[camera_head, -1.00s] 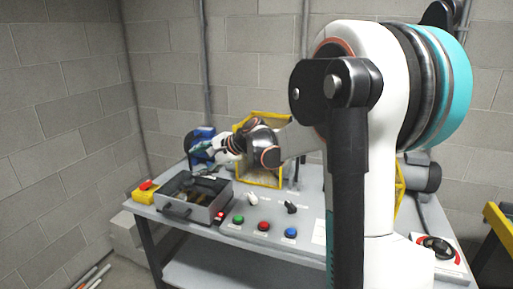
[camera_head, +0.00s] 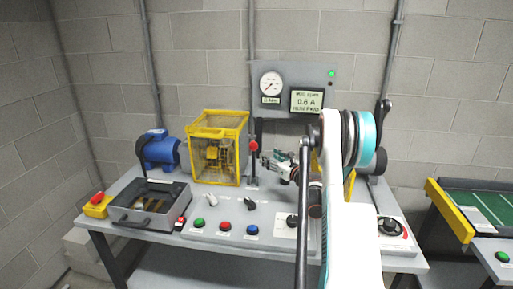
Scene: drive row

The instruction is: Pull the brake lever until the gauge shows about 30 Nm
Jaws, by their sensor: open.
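A dark upright lever with a red knob (camera_head: 254,146) stands behind the table's control strip, just right of the yellow cage. My gripper (camera_head: 264,163) is open and empty, pointing left, close to the lever's right side below the knob. I cannot tell whether it touches the lever. The round white gauge (camera_head: 271,84) is on the grey back panel; its needle and numbers are too small to read. A lit display (camera_head: 307,100) beside it seems to read 0.6 A. My arm hides part of the table right of the lever.
A yellow cage (camera_head: 218,133) and a blue motor (camera_head: 160,150) stand left of the lever. A grey tray (camera_head: 150,206) and several coloured buttons sit along the front. A black-handled lever (camera_head: 383,112) rises at right. A green-topped bench (camera_head: 485,207) stands further right.

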